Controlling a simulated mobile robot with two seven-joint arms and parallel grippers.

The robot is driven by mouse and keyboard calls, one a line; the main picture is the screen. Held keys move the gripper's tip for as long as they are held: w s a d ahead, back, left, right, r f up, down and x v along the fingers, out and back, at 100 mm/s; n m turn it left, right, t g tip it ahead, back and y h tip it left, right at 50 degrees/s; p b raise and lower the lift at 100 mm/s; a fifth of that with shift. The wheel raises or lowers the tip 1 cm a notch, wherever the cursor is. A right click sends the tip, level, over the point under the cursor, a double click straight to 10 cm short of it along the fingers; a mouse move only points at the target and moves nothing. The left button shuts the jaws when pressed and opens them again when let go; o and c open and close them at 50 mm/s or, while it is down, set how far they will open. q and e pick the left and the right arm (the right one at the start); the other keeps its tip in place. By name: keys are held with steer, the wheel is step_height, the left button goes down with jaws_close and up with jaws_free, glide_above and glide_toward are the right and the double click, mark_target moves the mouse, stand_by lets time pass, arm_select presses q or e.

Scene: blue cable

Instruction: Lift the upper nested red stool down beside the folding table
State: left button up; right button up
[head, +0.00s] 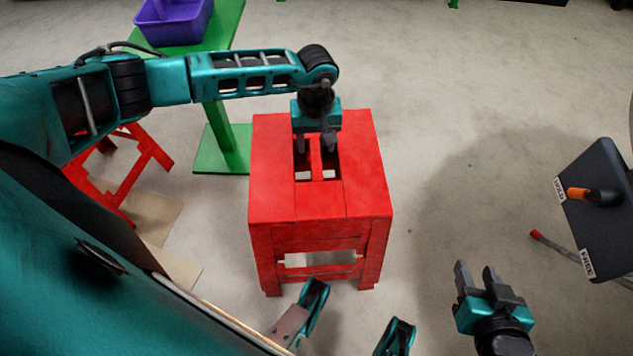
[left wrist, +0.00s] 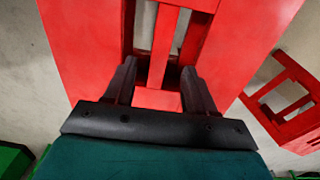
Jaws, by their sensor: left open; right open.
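The red stool stack (head: 270,185) stands upright on the floor in the middle of the head view. Its top has two slots with a bar (left wrist: 165,45) between them. Front rails show below the seat, but I cannot clearly separate the upper stool from the lower. My left gripper (head: 317,148) points down over the slots, its open fingers on either side of the bar; whether they touch it is unclear. In the left wrist view the fingers (left wrist: 157,75) flank the bar. My right gripper (head: 476,272) is open and empty, right of the stools.
A green stand (head: 222,120) with a purple bin (head: 172,22) is behind left. A red frame (head: 148,155) stands at left.

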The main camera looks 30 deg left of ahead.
mark_target(317, 158)
arm_select(q)
steer(key=shift+s+d+f+b, duration=0.1)
steer(key=shift+f+b, duration=0.7)
steer(key=shift+f, duration=2)
jaws_close()
steer(key=shift+r, duration=0.15)
